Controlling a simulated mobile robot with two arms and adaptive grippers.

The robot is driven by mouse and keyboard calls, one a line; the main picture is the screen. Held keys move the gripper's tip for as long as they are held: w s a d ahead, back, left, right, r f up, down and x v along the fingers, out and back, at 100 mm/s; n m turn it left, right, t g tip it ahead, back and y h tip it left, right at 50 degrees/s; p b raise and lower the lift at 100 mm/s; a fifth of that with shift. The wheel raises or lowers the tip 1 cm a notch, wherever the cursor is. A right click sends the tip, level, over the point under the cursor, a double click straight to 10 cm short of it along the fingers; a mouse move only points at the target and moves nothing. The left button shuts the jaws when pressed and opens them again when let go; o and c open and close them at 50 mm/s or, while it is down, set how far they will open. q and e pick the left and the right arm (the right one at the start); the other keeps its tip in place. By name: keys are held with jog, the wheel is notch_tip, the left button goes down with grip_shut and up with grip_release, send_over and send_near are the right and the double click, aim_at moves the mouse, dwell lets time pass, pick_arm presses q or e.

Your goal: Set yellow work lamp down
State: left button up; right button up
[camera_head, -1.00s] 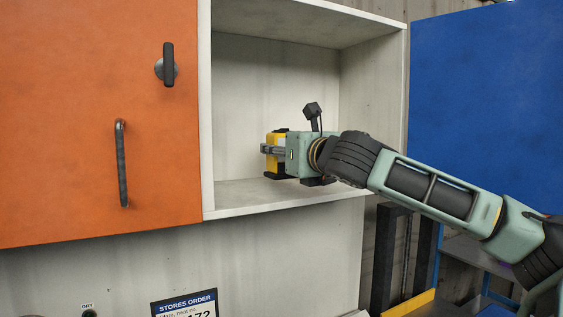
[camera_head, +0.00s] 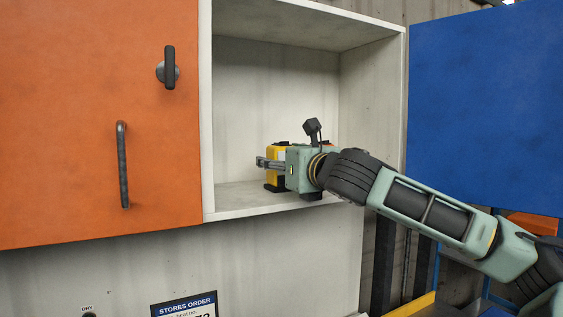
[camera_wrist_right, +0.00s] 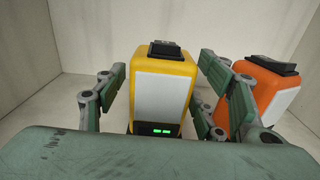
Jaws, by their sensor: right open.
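The yellow work lamp (camera_head: 274,178) stands upright inside the open cabinet compartment, its dark base appearing to rest on the compartment floor. In the right wrist view the lamp (camera_wrist_right: 162,92) shows a pale front panel, a black top and small green lights. My right gripper (camera_head: 268,163) is open around it. In the wrist view one finger is on each side of the lamp, with a visible gap on both sides. My left gripper is not in view.
An orange lamp (camera_wrist_right: 258,92) stands close to the right finger in the wrist view. The white cabinet floor (camera_head: 235,198) has a bare area left of the lamp. An orange door (camera_head: 80,110) is at left, a blue panel (camera_head: 485,100) at right.

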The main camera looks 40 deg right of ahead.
jog(key=shift+r, duration=0.1)
jog(key=shift+s+a+b, duration=0.15)
jog(key=shift+s+b, duration=0.2)
jog(key=shift+s, duration=0.05)
pick_arm(q)
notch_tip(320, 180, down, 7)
jog(key=b, duration=0.6)
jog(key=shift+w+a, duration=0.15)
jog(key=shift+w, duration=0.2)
pick_arm(e)
jog(key=v, duration=1.1)
